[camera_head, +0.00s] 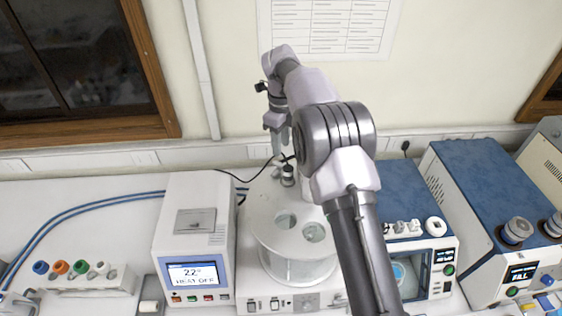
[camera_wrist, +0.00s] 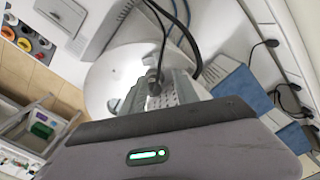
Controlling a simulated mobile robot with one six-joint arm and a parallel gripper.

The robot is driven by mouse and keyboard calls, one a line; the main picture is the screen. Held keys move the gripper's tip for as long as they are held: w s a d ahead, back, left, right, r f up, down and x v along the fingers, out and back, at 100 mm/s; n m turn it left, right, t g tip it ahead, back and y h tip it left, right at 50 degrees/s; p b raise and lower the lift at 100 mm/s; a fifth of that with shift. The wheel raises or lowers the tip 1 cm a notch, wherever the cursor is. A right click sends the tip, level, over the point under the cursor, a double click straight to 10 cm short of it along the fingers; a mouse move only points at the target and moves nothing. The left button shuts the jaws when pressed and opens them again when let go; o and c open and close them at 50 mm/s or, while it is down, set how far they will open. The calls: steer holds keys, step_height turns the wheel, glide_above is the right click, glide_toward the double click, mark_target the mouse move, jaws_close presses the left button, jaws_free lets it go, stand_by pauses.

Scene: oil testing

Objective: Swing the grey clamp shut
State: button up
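My gripper (camera_head: 277,143) hangs down over the back of a round white bath (camera_head: 270,215) in the head view. In the wrist view, my gripper (camera_wrist: 156,100) shows two grey fingers with a gap between them, so it looks open. A small dark-tipped metal post (camera_wrist: 154,78) shows at this gap; I cannot tell whether the fingers touch it. Small metal fittings (camera_head: 287,175) stand on the bath's back edge, just below the fingers. The grey clamp cannot be told apart clearly from the fittings and fingers, and its position is unclear.
A white heater unit with a display (camera_head: 193,272) stands left of the bath. Blue-topped instruments (camera_head: 480,180) stand to the right. Capped bottles in a rack (camera_head: 80,275) are at far left. A black cable (camera_head: 232,176) runs behind the bath, near the wall.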

mark_target(281, 164)
step_height(281, 164, down, 7)
steer(key=shift+f+p, duration=0.15)
steer(key=shift+p, duration=0.25)
jaws_close()
